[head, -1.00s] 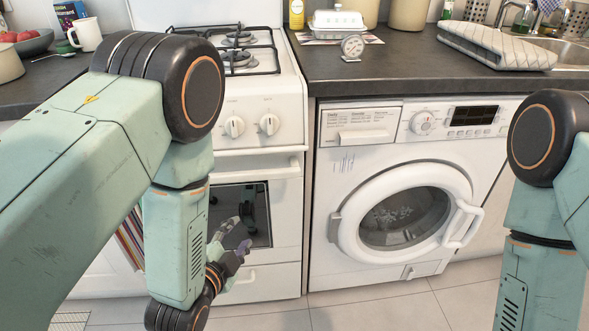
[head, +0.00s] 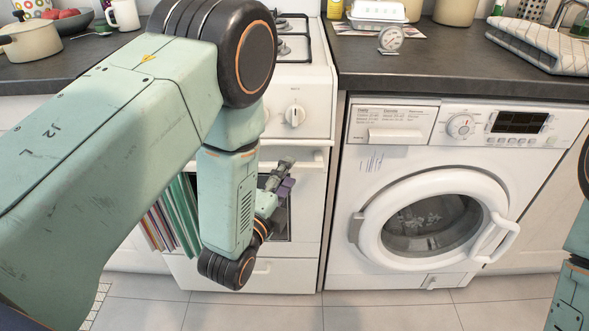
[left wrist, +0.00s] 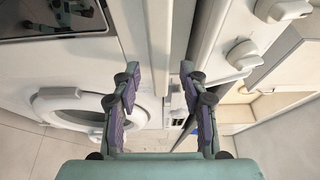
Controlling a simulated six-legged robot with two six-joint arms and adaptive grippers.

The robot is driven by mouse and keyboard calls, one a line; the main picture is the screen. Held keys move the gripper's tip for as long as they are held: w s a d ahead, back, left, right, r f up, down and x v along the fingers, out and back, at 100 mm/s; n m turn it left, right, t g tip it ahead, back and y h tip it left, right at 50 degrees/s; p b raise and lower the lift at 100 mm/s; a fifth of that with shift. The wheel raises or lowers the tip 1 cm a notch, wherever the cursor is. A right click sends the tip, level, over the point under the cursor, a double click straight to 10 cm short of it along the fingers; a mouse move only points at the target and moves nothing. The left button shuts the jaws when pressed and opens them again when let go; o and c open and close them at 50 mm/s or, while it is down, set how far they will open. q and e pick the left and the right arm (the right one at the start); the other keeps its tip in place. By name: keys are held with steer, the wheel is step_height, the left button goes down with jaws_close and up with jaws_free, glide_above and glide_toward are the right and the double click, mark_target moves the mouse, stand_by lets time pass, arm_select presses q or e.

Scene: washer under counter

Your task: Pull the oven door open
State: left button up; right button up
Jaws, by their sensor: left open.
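The white oven (head: 300,215) stands left of the washer, its door closed. A pale bar handle (head: 318,161) runs along the top of the door, below the knobs, partly hidden by my left arm. My left gripper (head: 281,180) is open and empty in front of the upper door, just below the handle in the picture. In the left wrist view its two fingers (left wrist: 160,85) are spread, with a pale strip (left wrist: 158,35), likely the handle, ahead between them. I cannot tell whether they touch it. The dark oven window (left wrist: 50,15) shows at upper left. My right gripper is out of view.
The washer (head: 350,240) with its round door is close on the right. Oven knobs (left wrist: 243,54) lie right of my fingers in the left wrist view. Upright folders (head: 163,225) stand left of the oven. The tiled floor (head: 380,312) in front is clear.

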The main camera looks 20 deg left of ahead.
mark_target(293, 171)
arm_select(q)
steer(key=shift+w+d+b, duration=0.15)
steer(key=shift+w, duration=0.75)
steer(key=shift+w+d+b, duration=0.15)
steer(key=shift+w, duration=0.7)
jaws_close()
